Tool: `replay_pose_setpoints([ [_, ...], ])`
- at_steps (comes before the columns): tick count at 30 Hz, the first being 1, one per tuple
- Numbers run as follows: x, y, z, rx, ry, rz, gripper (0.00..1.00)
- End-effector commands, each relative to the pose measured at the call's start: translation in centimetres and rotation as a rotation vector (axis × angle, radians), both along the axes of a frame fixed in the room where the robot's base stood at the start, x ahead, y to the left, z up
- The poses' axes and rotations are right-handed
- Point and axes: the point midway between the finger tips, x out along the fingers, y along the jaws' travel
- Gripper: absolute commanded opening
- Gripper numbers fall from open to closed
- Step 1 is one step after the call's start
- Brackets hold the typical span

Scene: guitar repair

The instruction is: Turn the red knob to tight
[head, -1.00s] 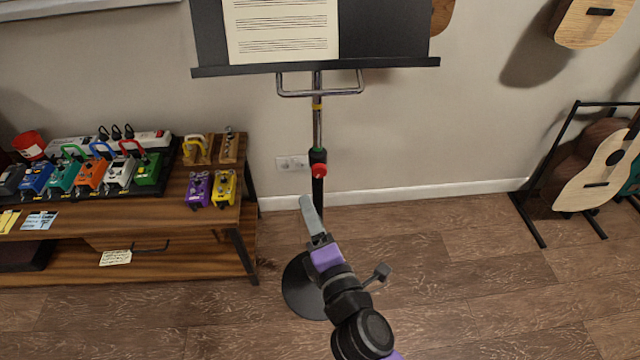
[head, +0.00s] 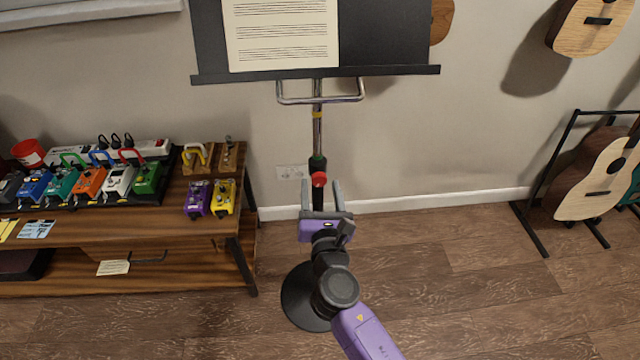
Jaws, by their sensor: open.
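The red knob (head: 318,180) sits on the post of the black music stand (head: 317,134), just below a green ring on the dark collar. My gripper (head: 320,184) is open, with its two grey fingers pointing up and away from me. In the picture the knob shows between the two fingertips. I cannot tell from this view whether the fingers are level with the knob in depth or still short of it. The lower part of the post is hidden behind my gripper and arm. The stand's round black base (head: 296,300) shows at the floor.
A wooden bench (head: 120,231) with a board of effect pedals stands at the left. A guitar on a black rack (head: 548,180) stands at the right. A wall outlet (head: 290,172) is behind the post. The floor (head: 450,270) between stand and rack is clear.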

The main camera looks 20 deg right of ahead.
Motion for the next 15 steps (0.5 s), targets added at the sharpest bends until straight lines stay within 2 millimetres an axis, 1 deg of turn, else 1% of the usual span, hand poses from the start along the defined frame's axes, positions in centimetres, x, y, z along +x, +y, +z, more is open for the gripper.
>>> replay_pose_setpoints([
  [1, 0.6, -0.2, 0.0, 0.0, -0.001, 0.0, 0.55],
  [3, 1.2, -0.3, 0.0, 0.0, -0.001, 0.0, 0.55],
  [6, 1.7, -0.5, 0.0, 0.0, 0.0, 0.0, 0.55],
  [14, 1.8, -0.5, 0.0, 0.001, 0.0, 0.0, 0.55],
  [15, 1.8, -0.5, 0.0, 0.001, 0.0, 0.0, 0.51],
])
